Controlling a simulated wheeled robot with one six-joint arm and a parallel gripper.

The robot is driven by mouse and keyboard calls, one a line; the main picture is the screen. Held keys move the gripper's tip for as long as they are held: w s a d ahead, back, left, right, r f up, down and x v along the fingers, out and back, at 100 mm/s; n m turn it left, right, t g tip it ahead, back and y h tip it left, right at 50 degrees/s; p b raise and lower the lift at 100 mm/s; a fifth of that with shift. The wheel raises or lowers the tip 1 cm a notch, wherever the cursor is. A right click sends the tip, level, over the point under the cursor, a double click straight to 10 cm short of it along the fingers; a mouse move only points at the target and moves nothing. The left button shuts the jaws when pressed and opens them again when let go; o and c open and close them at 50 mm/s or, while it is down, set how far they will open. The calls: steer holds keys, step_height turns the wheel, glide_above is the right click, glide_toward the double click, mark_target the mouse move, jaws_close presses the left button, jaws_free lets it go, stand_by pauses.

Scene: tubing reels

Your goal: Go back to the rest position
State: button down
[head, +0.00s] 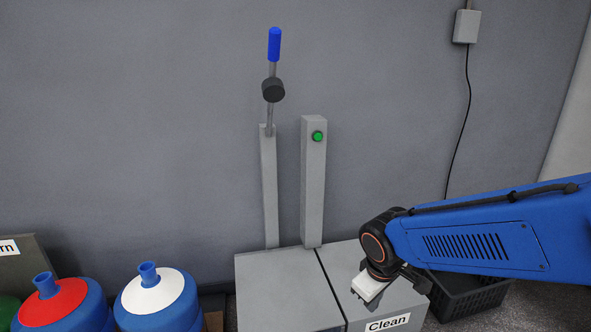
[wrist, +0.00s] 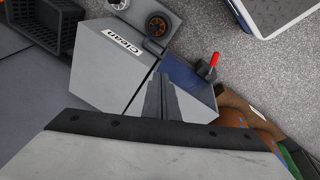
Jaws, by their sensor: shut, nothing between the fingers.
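My gripper (head: 370,294) is at the end of my blue arm, above the grey box labelled Clean (head: 345,262) at the lower right of the head view. Its fingers are together and hold nothing; they also show in the wrist view (wrist: 160,88). I cannot tell the exact gap between fingertips and box top. No rest position is marked in either view.
A second grey box (head: 285,292) stands left of the Clean box. Behind are a blue-handled lever (head: 274,45) and a post with a green button (head: 318,136). A black crate (head: 468,293) is right. Blue bottles (head: 160,300) stand lower left. A red-handled part (wrist: 214,60) shows.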

steer(key=s+d+r+m+t, duration=0.2)
steer(key=s+d+r+m, duration=0.5)
steer(key=s, duration=0.6)
steer(key=d+r, duration=0.2)
steer(key=d, duration=0.1)
steer(key=shift+s+d+y, duration=0.15)
steer(key=shift+s+y, duration=0.05)
steer(key=shift+y, duration=0.2)
